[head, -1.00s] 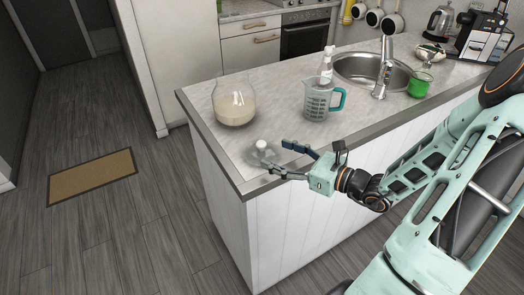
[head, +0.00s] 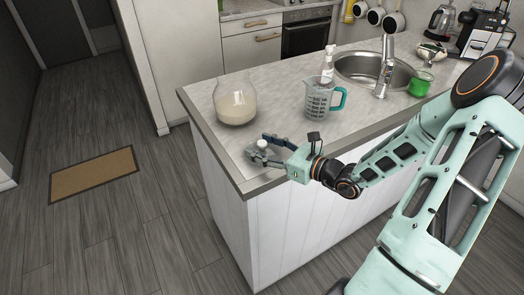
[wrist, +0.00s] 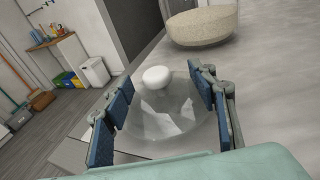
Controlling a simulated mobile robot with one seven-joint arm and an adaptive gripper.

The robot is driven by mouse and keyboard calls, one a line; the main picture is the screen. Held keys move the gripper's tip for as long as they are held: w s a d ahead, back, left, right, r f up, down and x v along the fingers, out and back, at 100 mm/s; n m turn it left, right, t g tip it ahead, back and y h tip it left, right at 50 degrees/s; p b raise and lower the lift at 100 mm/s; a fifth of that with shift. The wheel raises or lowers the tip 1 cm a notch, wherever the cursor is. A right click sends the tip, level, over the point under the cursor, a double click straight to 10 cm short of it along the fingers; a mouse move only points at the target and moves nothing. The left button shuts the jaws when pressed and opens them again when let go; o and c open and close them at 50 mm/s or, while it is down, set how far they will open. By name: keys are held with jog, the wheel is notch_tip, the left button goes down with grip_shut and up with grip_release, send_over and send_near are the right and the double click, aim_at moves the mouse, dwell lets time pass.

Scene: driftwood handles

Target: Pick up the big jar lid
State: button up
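The big jar lid is a clear glass disc with a white round knob (head: 262,144), on the counter's near left corner in the head view. In the wrist view its white knob (wrist: 157,77) and glass disc (wrist: 165,125) lie ahead of and between my fingers. My gripper (head: 264,149) is open, low over the counter, with one finger on each side of the lid. In the wrist view my gripper's blue pads (wrist: 160,92) stand wide apart. I cannot tell whether they touch the glass rim.
A big glass jar (head: 235,101) with pale contents stands behind the lid. A measuring jug (head: 320,98) with a teal handle and a white-capped bottle stand to its right. The sink (head: 372,70) is farther right. The counter edge (head: 215,148) runs close by.

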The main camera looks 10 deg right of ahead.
jog(key=shift+s+f, duration=0.15)
jog(key=shift+f, duration=0.05)
grip_shut()
jog(key=shift+d+r, duration=0.1)
jog(key=shift+r, duration=0.35)
notch_tip(320, 180, up, 2)
jog(key=shift+r, duration=0.1)
jog(key=s+d+r+p, duration=0.3)
jog(key=s+r+p, duration=0.5)
jog(key=s, duration=0.5)
notch_tip(320, 180, up, 2)
jog(key=shift+r, duration=0.25)
